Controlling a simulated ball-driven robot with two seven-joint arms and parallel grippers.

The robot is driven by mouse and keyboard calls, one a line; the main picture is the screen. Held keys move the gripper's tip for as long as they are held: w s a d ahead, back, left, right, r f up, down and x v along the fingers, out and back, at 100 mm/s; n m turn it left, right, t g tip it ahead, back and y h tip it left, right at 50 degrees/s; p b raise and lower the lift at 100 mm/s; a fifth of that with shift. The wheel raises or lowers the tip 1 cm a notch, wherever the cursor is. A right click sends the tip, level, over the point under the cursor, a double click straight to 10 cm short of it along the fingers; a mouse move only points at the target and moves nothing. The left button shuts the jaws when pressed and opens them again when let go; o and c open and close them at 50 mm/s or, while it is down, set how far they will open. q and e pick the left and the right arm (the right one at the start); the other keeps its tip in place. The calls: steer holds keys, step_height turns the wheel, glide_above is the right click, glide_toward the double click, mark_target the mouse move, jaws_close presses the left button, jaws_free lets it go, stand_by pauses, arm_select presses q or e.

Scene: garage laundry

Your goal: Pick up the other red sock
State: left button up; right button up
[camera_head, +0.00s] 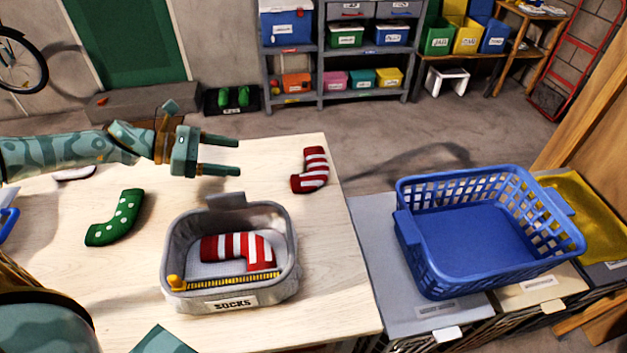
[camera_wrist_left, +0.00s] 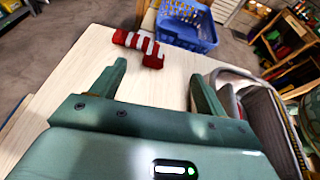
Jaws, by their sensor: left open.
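A red sock with white stripes (camera_head: 311,170) lies on the table near its right edge. It also shows in the left wrist view (camera_wrist_left: 138,46), ahead of the fingertips. Another red-and-white striped sock (camera_head: 238,249) lies in the grey basket labelled SOCKS (camera_head: 178,294). My left gripper (camera_head: 240,157) is open and empty, above the table to the left of the loose sock and apart from it. In the left wrist view its two fingers (camera_wrist_left: 160,78) are spread. My right gripper cannot be made out.
A green sock with white dots (camera_head: 116,219) lies on the table (camera_head: 340,309) at the left. An empty blue laundry basket (camera_head: 408,232) stands to the right of the table. The grey basket stands in front of the left gripper. The table around the loose sock is clear.

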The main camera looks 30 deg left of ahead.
mark_target(295, 180)
arm_select(q)
steer(key=shift+m+g, duration=0.4)
steer(key=f+b, duration=0.2)
steer(key=f, duration=0.1)
steer(key=f+b, duration=0.1)
steer(key=f, duration=0.1)
steer(key=shift+w+a, duration=0.25)
steer(key=shift+a, duration=0.15)
steer(key=b+x, duration=0.4)
steer(key=x, duration=0.1)
steer(key=shift+f, duration=0.2)
steer(key=x, duration=0.2)
steer(key=b+x, duration=0.1)
steer(key=x, duration=0.1)
steer(key=shift+w+d+r, duration=0.1)
steer(key=shift+w+d, duration=0.2)
steer(key=shift+w, duration=0.05)
steer(key=shift+w+d+b, duration=0.2)
steer(key=shift+d+b, duration=0.1)
steer(key=shift+d, duration=0.15)
steer(key=b+x, duration=0.1)
steer(key=x, duration=0.4)
steer(key=c, duration=1.1)
arm_select(e)
steer(key=s+f+g, duration=0.1)
steer(key=s+f, duration=0.4)
steer(key=f, duration=0.5)
steer(key=shift+d+f, duration=0.15)
steer(key=shift+f, duration=0.2)
